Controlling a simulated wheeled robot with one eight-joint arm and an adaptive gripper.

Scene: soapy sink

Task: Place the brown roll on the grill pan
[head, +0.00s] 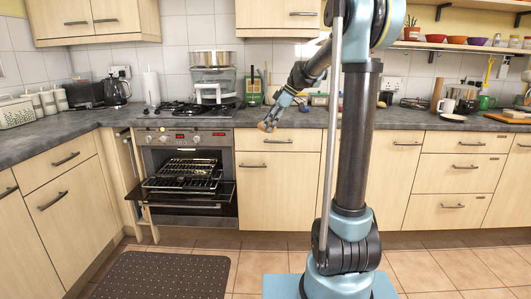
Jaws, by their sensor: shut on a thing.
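My gripper (269,122) is above the front edge of the counter, right of the cooker. It is shut on the brown roll (263,126), a small tan shape at its fingertips. The grill pan (187,180) appears as dark racks and a tray pulled part way out of the oven, with the oven door (190,195) folded down below. The gripper is above and to the right of the pan, well apart from it. Fine detail of the fingers is too small to see.
The oven (190,137) has a hob on top with a steamer (212,72) on it. A kettle (117,90) stands on the counter at left. A dark spotted mat (165,275) lies on the floor before the oven. Open tiled floor (245,262) lies beside it.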

